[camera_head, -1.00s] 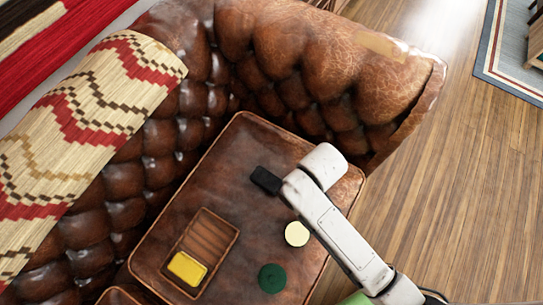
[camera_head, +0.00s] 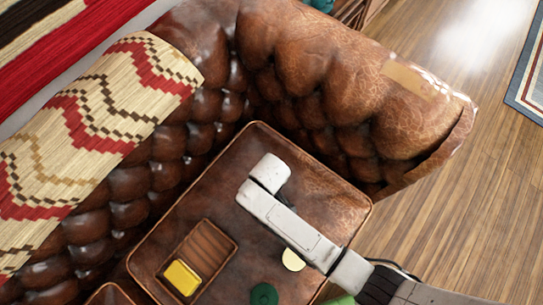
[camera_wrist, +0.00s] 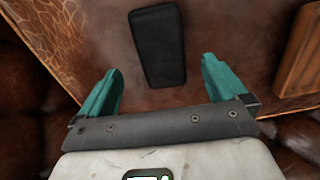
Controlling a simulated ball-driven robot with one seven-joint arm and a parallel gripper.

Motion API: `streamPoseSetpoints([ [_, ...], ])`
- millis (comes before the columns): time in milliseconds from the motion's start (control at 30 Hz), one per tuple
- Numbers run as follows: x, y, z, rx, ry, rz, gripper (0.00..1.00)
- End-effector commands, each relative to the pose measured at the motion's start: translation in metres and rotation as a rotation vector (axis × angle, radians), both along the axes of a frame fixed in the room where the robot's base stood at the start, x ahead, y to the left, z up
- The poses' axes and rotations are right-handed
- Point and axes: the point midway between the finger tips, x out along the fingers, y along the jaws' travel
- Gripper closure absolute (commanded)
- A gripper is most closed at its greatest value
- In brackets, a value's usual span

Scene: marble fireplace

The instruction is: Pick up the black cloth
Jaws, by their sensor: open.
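The black cloth (camera_wrist: 158,45) looks like a dark, folded rectangle lying flat on the brown leather seat (camera_wrist: 225,45). In the wrist view it is at the top middle, just beyond and between the teal fingers. My gripper (camera_wrist: 162,72) is open, its two fingers spread wider than the cloth, with nothing between their tips that I can see held. In the head view my arm covers the place where the cloth lies, so the cloth is hidden there. The height of the fingers above the seat is hard to tell.
On the seat, a wooden tray (camera_head: 222,238) holds a yellow item (camera_head: 182,277). A cream round item (camera_head: 294,260) lies partly under my arm, and a dark green item (camera_head: 264,294) is nearby. The tufted sofa back (camera_head: 310,70) rises behind; a patterned blanket (camera_head: 90,130) lies left.

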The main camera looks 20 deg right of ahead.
Motion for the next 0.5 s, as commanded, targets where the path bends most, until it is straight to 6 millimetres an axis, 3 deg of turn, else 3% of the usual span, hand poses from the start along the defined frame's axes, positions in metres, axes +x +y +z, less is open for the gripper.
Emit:
streamPoseSetpoints([
  [233, -0.001, 0.002, -0.037, -0.001, 0.001, -0.001, 0.01],
  [500, -0.001, 0.002, -0.045, 0.000, 0.000, -0.001, 0.01],
])
